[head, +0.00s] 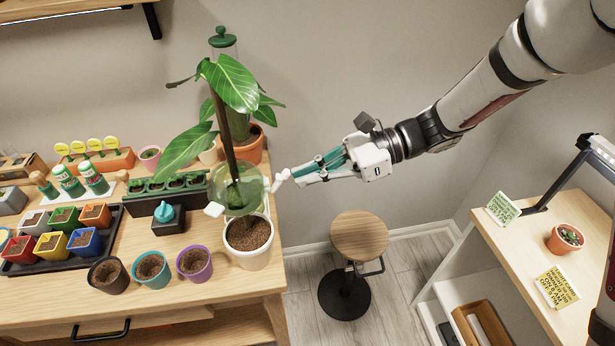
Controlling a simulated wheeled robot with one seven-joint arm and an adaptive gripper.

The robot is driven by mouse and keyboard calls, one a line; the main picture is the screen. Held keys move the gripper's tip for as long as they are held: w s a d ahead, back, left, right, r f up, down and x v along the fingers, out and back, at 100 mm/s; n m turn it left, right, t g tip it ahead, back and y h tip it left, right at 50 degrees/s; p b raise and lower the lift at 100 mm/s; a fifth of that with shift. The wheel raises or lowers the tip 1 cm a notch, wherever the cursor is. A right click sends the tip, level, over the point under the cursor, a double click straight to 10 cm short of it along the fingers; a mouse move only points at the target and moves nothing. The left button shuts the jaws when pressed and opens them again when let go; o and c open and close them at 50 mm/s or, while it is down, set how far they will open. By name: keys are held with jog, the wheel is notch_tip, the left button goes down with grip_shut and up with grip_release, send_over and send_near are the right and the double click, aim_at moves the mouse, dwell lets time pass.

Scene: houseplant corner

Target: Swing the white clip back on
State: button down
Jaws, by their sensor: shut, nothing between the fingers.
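A clear green round pod (238,188) sits around the brown stem of a leafy plant (228,150), above a white pot of soil (249,254). A small white block (214,209) sticks out at the pod's lower left. A white piece (279,181), which looks like a clip, stands at the pod's right side. My gripper (296,175) comes in from the right, its fingers shut and empty, with the tips right by this white piece. I cannot tell whether they touch, or whether either white part is fastened.
Purple (195,264), teal (151,269) and dark (109,276) pots stand at the bench front. A green seedling tray (167,190) and a terracotta pot (254,148) stand behind. A stool (359,236) is below my gripper. The air right of the pod is otherwise clear.

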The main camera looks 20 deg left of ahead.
jog(key=r+t+h+p, duration=0.1)
jog(key=a+r+t+h+p, duration=0.1)
jog(key=h, duration=0.1)
jog(key=shift+s+a+h+p, duration=0.1)
jog(key=shift+s+h+p, duration=0.2)
jog(key=shift+s+p, duration=0.1)
jog(key=shift+r+p, duration=0.35)
jog(key=shift+r, duration=0.5)
jog(key=shift+w+d, duration=0.2)
jog(key=shift+d, duration=0.1)
jog(key=b, duration=0.2)
send_near(289, 173)
jog(key=v, duration=0.6)
jog(key=shift+w+d+f, duration=0.15)
jog(key=shift+d+f, duration=0.15)
jog(key=shift+d, duration=0.05)
